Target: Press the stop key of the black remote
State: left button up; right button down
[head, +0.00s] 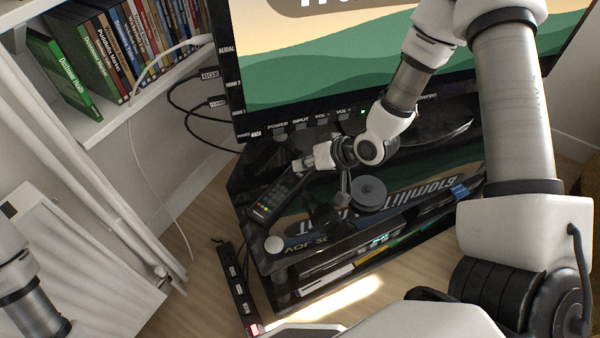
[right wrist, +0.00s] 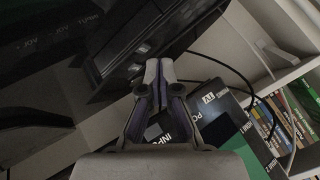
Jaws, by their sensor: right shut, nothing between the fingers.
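The black remote (head: 273,198) lies slanted on the glossy black TV stand, below the TV's lower left corner in the head view. Small coloured keys show on its lower part, but the stop key is too small to pick out. My right gripper (head: 299,165) is shut and empty, with its tips near the remote's upper end. I cannot tell whether they touch it.
The TV (head: 243,128) stands close behind my right gripper, with labelled buttons along its lower edge. A power strip (head: 236,286) lies on the floor; a bookshelf (head: 121,121) is at left.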

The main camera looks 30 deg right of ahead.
aim_at(302, 175)
jog(key=shift+f, duration=0.4)
jog(key=shift+f+b, duration=0.35)
jog(key=shift+b, duration=0.05)
dwell(0.5)
jog(key=shift+r, duration=0.1)
jog(key=shift+r+p, duration=0.7)
jog(key=shift+p, duration=0.1)
notch_tip(302, 175, up, 5)
jog(key=p, duration=0.5)
jog(key=shift+r, duration=0.1)
